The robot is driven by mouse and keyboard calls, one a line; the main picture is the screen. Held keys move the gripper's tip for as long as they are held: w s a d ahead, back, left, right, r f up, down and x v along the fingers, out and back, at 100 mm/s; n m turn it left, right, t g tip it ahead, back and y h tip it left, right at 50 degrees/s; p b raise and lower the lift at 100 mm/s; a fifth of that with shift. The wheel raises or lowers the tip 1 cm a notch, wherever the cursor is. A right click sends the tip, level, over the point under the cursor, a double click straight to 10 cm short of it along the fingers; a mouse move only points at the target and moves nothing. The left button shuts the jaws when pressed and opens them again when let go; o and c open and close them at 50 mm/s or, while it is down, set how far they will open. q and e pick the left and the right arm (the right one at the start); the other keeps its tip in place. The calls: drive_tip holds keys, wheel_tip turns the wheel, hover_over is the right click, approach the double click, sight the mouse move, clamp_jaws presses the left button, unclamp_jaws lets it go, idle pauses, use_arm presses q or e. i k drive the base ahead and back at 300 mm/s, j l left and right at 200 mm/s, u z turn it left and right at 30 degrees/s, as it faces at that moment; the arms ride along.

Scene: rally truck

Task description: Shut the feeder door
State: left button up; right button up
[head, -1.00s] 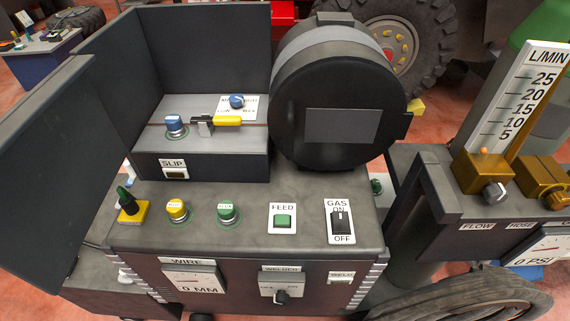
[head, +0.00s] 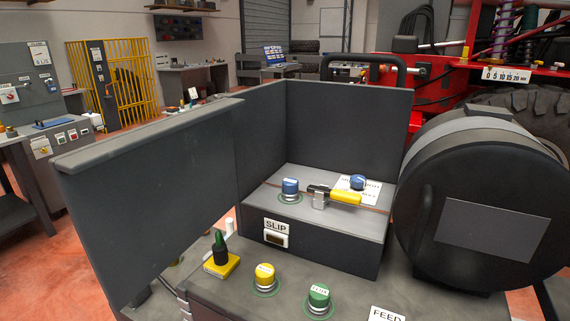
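The feeder door (head: 150,190) is a large dark grey panel at the left of the feeder box. It stands open, swung out to the left, with its hinge side at the box's back-left wall (head: 262,135). Inside the open feeder are a blue knob (head: 290,187), a yellow-handled lever (head: 344,198) and a second blue knob (head: 358,181). A SLIP label (head: 276,227) with a small window is on the front face below. Neither of my grippers shows in the head view.
The bench top in front holds a green-tipped switch on a yellow base (head: 221,262), a yellow button (head: 264,276) and a green button (head: 319,297). A big black drum (head: 485,200) stands close on the right. Red floor (head: 40,270) is open at the left.

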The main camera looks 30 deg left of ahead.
sight(135, 200)
drive_tip(key=j+z, duration=0.1)
drive_tip(key=j, duration=0.55)
drive_tip(key=k+j+z, duration=0.15)
drive_tip(key=j, duration=0.5)
drive_tip(key=j+z, duration=0.1)
drive_tip(key=j, duration=0.55)
drive_tip(key=k+j+z, duration=0.15)
drive_tip(key=j, duration=0.45)
drive_tip(key=k+z, duration=0.1)
drive_tip(key=k+l, duration=0.05)
drive_tip(key=k, duration=0.05)
